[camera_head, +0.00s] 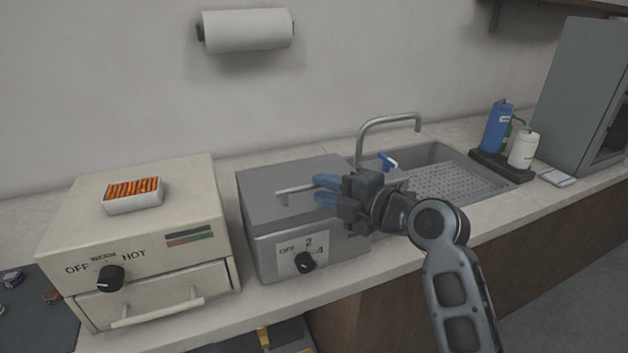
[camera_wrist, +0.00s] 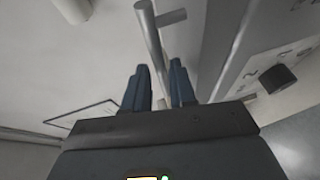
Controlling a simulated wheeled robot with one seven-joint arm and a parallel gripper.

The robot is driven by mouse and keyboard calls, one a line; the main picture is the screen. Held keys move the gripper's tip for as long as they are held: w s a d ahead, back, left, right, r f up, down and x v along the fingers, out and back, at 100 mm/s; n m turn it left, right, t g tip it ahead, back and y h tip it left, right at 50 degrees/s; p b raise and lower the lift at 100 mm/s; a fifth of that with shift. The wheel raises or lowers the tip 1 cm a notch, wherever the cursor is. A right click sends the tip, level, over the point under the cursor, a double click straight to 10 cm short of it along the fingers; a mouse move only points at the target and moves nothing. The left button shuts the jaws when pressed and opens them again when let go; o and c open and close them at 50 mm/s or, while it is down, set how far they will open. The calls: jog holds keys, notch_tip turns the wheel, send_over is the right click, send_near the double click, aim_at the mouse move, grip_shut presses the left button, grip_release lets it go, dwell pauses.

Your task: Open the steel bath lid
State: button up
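The steel bath (camera_head: 262,262) is a grey metal box on the counter with a closed flat lid (camera_head: 258,174). A bar handle (camera_head: 294,190) stands on short posts on the lid. My gripper (camera_head: 324,190) is level with the handle's right end, its blue fingertips pointing left. In the wrist view the handle bar (camera_wrist: 150,30) runs towards the gap between the two fingers (camera_wrist: 158,80). The fingers look parted, one on each side of the bar's line; contact is not visible. The bath's black knob (camera_head: 305,262) is on its front, below my gripper.
A cream heater box (camera_head: 140,240) with an orange-striped tray (camera_head: 132,194) stands left of the bath. A sink (camera_head: 440,160) with a tall tap (camera_head: 386,122) lies right, behind my arm. Bottles (camera_head: 497,125) stand farther right. A paper roll (camera_head: 247,30) hangs on the wall.

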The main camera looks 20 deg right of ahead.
aim_at(317, 187)
jog(key=shift+x, duration=1.75)
jog(key=shift+s, duration=0.1)
grip_shut()
